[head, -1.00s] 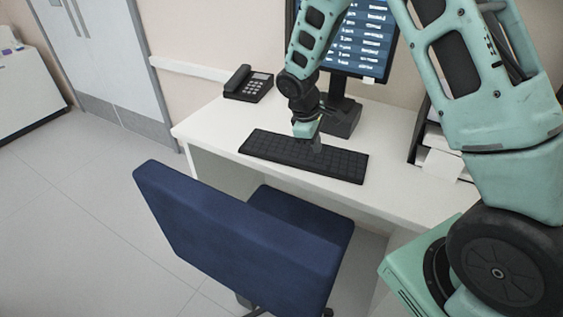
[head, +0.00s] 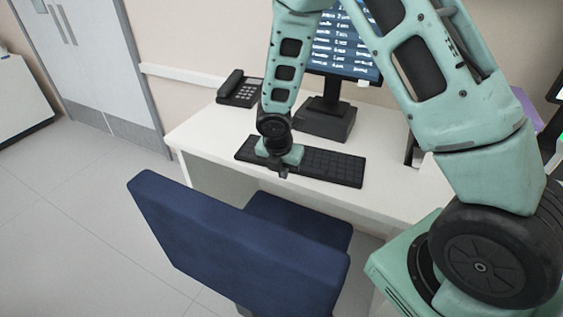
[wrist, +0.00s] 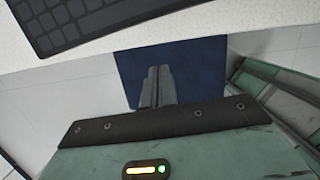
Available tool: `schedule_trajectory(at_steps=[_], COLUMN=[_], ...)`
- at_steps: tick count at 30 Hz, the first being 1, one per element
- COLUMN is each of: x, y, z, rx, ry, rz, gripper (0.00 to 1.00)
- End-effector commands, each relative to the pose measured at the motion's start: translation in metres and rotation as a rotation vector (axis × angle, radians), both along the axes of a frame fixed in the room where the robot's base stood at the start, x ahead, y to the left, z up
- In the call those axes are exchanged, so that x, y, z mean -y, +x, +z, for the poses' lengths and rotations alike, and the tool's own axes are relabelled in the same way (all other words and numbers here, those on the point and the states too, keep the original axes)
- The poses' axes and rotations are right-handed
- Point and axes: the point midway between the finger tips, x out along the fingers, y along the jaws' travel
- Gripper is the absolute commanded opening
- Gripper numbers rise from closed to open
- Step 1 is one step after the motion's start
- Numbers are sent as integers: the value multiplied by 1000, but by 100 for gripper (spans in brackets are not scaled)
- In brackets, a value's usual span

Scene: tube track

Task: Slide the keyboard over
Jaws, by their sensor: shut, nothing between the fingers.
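The black keyboard (head: 333,167) lies flat on the white desk, lengthwise along its front edge. In the wrist view the keyboard (wrist: 75,18) shows in the upper left, partly cut off by the frame. My gripper (head: 283,173) points down at the keyboard's front side, left of its middle, and hides part of the keys in the head view. In the wrist view my gripper (wrist: 156,84) is shut with its fingers together and nothing between them. Its fingers appear in front of the blue chair, apart from the keyboard. Contact is not visible.
The white desk (head: 200,137) also holds a black telephone (head: 240,89) at back left and a monitor (head: 343,45) behind the keyboard. A blue chair (head: 235,240) stands at the desk's front. Bare desk lies left of the keyboard.

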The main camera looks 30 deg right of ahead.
Motion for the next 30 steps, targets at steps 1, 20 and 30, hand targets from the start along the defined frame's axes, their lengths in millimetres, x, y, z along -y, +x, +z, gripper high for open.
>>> schedule_trajectory(at_steps=[1,20,30], x=[2,40,45], y=[1,30,34], z=[-12,-38,-35], rx=[-4,1,2], ry=[-3,-1,-1], rz=[3,-2,-4], gripper=[0,0,0])
